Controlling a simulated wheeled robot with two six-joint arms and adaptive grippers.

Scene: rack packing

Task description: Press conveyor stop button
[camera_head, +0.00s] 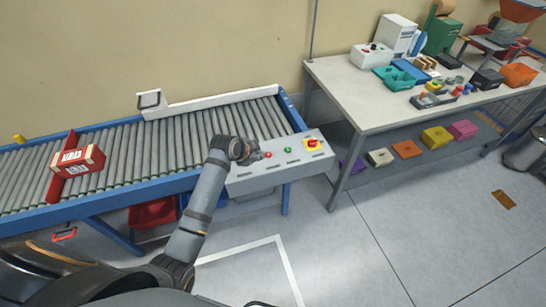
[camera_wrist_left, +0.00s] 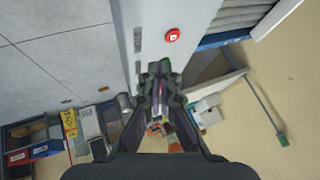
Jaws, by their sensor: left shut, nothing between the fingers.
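The grey control panel (camera_head: 275,172) sits at the conveyor's right end. On it are a small red button (camera_head: 267,155), a green button (camera_head: 288,150) and a red knob on a yellow square (camera_head: 312,143). My left gripper (camera_head: 254,156) is shut and empty, just left of the small red button; contact cannot be told. In the left wrist view the shut fingertips (camera_wrist_left: 160,70) lie over the panel (camera_wrist_left: 152,20), with a round red button (camera_wrist_left: 172,36) beyond them. My right gripper is out of view.
The roller conveyor (camera_head: 120,165) carries a red and white box (camera_head: 80,160) by a red bar. A table (camera_head: 350,95) with bins and tools stands at the right. Floor in front is open.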

